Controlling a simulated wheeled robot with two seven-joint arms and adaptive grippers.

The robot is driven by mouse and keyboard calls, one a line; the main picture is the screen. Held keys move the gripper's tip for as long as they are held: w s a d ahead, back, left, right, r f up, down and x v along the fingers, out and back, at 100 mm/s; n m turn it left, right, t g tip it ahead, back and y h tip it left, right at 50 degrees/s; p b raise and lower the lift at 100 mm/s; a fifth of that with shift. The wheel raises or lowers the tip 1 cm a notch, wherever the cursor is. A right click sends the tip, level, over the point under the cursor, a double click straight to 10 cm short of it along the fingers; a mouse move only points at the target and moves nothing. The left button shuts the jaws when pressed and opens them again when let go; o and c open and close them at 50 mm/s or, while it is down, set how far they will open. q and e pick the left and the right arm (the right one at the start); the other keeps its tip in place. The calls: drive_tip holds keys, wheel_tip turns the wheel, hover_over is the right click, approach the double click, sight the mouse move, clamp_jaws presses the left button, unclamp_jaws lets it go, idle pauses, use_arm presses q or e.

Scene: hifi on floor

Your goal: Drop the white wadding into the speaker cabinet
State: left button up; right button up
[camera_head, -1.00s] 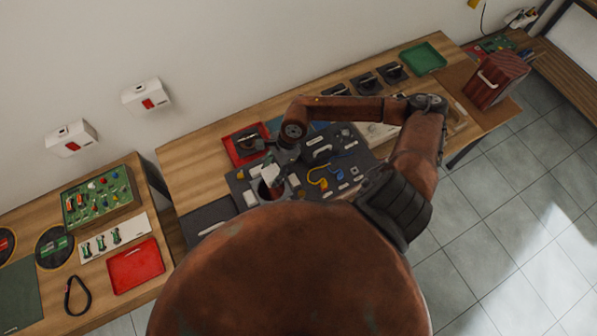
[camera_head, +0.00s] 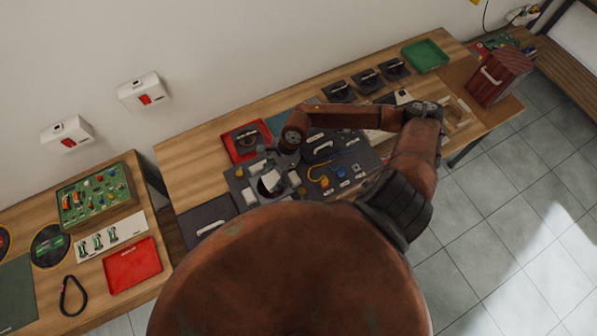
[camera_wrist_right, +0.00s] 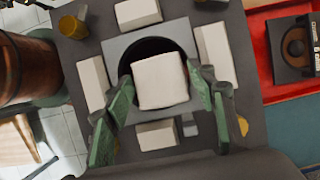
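The white wadding (camera_wrist_right: 160,81) is a pale block between the two green fingers of my right gripper (camera_wrist_right: 160,84), whose tips meet its sides. It is over the dark round opening of the grey speaker cabinet (camera_wrist_right: 118,48) in the right wrist view. How high it is above the opening is hard to tell. In the head view the wadding (camera_head: 269,182) shows small, beside the right gripper (camera_head: 279,172) at the cabinet; the fingers are partly hidden there. My left gripper is not in view.
Several pale blocks (camera_wrist_right: 215,54) lie around the cabinet on a dark mat. A red tray (camera_head: 236,148) with a speaker part is behind it. Small coloured parts lie to its right. A green tray (camera_head: 425,57) and a red wooden box (camera_head: 497,77) stand farther right.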

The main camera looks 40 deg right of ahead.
drive_tip(key=o, duration=0.3)
drive_tip(key=shift+o, duration=0.2)
drive_tip(key=shift+r, duration=0.1)
drive_tip(key=v, duration=1.1)
drive_tip(key=shift+d+r, duration=0.2)
drive_tip(key=shift+r, duration=0.15)
